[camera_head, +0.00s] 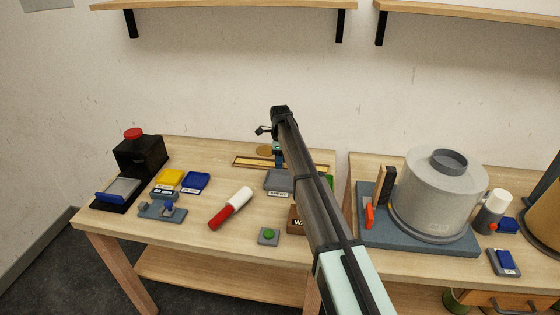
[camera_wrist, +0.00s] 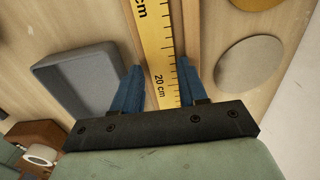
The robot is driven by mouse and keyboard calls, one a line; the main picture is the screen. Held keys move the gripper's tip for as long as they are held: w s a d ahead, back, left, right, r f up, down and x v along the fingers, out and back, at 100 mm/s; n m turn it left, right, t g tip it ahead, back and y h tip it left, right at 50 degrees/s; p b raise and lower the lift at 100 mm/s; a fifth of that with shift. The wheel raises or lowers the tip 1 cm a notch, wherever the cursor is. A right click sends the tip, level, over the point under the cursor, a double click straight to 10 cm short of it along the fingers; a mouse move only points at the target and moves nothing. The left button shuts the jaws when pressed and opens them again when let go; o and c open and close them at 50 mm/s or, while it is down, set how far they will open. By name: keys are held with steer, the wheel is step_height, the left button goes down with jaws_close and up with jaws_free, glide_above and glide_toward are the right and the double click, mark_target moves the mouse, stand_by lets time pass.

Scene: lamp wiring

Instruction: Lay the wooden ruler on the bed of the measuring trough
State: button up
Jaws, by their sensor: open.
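The wooden ruler (camera_wrist: 158,45) is yellow with black marks and "20 cm" print. In the wrist view it runs lengthwise between two brown rails of the measuring trough (camera_wrist: 187,28), and it appears to lie in the trough. In the head view the ruler (camera_head: 250,163) shows as a yellow strip in the brown trough at the table's back. My gripper (camera_wrist: 158,82) is open, its two blue fingers on either side of the ruler near the 20 cm end, with gaps visible. In the head view my arm hides the right part of the trough.
A grey tray (camera_wrist: 85,82) lies close left of the fingers in the wrist view, and a round beige disc (camera_wrist: 248,64) lies to the right. In the head view, a red-and-white cylinder (camera_head: 230,207), blue and yellow boxes (camera_head: 170,179) and a black box (camera_head: 140,157) stand left.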

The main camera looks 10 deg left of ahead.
steer(key=shift+w+r, duration=0.2)
steer(key=shift+w, duration=0.15)
steer(key=shift+r, duration=0.35)
step_height(320, 180, up, 12)
steer(key=shift+s, duration=0.2)
